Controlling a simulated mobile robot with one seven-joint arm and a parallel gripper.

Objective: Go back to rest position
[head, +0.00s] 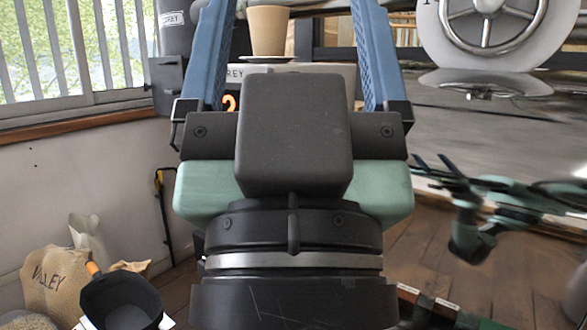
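My gripper (291,20) fills the middle of the head view, seen from behind its dark body. Its two blue fingers stand wide apart and run up past the top edge, so their tips are cut off. No object is held in the visible part between them. A tan cup (268,28) shows in the gap, farther off, on a pale saucer-like base (268,59), with clear space on both sides. No rest position is marked in view.
A grey machine with an orange lit digit (229,102) stands behind my gripper. A paper sack (55,282) and a dark pan-like container (122,302) are at lower left. A spoked wheel (485,32) is at upper right. A dark-and-green jointed thing (470,235) stands right.

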